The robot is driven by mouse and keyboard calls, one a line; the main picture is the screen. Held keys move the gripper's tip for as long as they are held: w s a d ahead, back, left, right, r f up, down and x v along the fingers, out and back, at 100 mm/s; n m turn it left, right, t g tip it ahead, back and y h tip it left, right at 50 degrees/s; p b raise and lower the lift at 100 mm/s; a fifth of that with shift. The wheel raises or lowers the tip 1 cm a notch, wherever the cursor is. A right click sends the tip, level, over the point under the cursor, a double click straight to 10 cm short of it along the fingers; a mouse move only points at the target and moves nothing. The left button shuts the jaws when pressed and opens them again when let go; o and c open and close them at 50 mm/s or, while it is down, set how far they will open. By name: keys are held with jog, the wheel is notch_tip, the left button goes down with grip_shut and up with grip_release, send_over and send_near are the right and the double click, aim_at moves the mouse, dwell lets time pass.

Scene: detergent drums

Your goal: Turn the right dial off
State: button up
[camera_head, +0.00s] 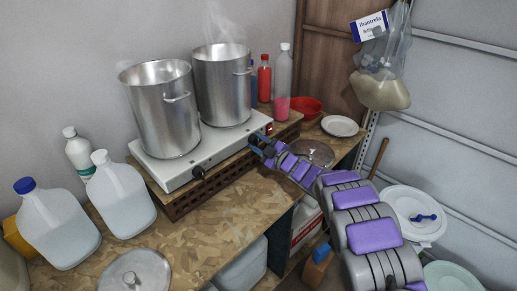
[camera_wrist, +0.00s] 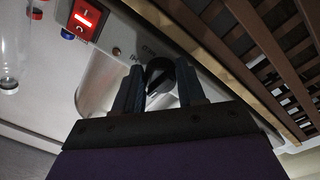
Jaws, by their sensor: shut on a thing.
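The hot plate (camera_head: 187,167) is a long white unit on a brown slatted wooden stand, with two steaming steel pots on it. Its left dial (camera_head: 198,172) is a black knob on the front panel. My gripper (camera_head: 262,146) is at the right end of that panel and hides the right dial in the head view. In the wrist view the black right dial (camera_wrist: 161,75) sits between the two fingers of my gripper (camera_wrist: 158,80), which are shut on it. The dial's exact angle is hard to read.
A red lit switch (camera_wrist: 85,18) is close by on the panel. The left pot (camera_head: 163,108) and right pot (camera_head: 223,85) stand just behind. A pot lid (camera_head: 312,153) and a white plate (camera_head: 340,126) lie to the right. Jugs (camera_head: 120,194) stand at left.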

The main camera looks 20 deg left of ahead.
jog(key=shift+a+f+n+b, duration=0.1)
jog(key=shift+n+b, duration=0.45)
jog(key=shift+n, duration=0.35)
jog(key=shift+s, duration=0.1)
jog(key=o, duration=0.8)
jog(key=shift+o, duration=1.3)
jog(key=shift+s, duration=0.15)
